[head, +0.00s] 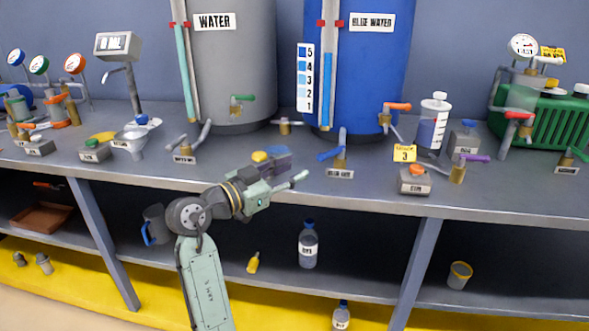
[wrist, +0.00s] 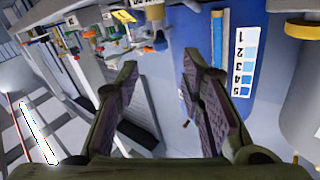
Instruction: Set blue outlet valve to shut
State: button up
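The blue outlet valve has a blue lever (head: 331,153) on a grey pipe, in front of the blue water tank (head: 362,75) on the bench. The lever points left and slightly toward the front. A label plate (head: 340,173) stands in front of it. My gripper (head: 293,167) is left of the valve, near the bench's front edge and apart from the lever. In the wrist view my gripper (wrist: 160,60) is open with nothing between its fingers. A small blue part (wrist: 160,41) shows beyond the fingertips; I cannot tell if it is this lever.
A grey water tank (head: 232,65) stands left of the blue one. A valve with an orange lever (head: 397,106) is behind and right. A yellow tag marked 3 (head: 404,153) and a syringe-like bottle (head: 433,122) stand to the right. A yellow-topped item (head: 259,156) is close behind my gripper.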

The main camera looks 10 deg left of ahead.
aim_at(331, 156)
jog(key=shift+d, duration=0.1)
jog(key=shift+c, duration=0.5)
jog(key=s+d+m+y, duration=0.1)
jog(key=s+d+m, duration=0.1)
jog(key=m, duration=0.1)
jog(key=s+d+m+t+y+b, duration=0.1)
jog(key=s+d+m, duration=0.1)
jog(key=d+m, duration=0.1)
jog(key=s+d+r+m+y+b, duration=0.1)
jog(key=d+m, duration=0.1)
jog(key=m, duration=0.2)
jog(key=shift+s+d+t, duration=0.25)
jog(key=shift+s+t, duration=0.05)
jog(key=shift+s, duration=0.1)
jog(key=c, duration=0.7)
jog(key=shift+s+d+r+m+y, duration=0.2)
jog(key=shift+s+m+y, duration=0.1)
jog(key=shift+m, duration=0.1)
grip_shut()
jog(key=w+p, duration=0.1)
jog(key=w, duration=0.2)
jog(key=w+d+p, duration=0.1)
jog(key=w, duration=0.3)
jog(key=w+d+f+p, duration=0.1)
jog(key=w, duration=0.2)
jog(key=shift+w+d, duration=0.25)
jog(key=shift+w, duration=0.15)
jog(key=shift+w+a+f, duration=0.1)
jog(key=shift+w+a, duration=0.15)
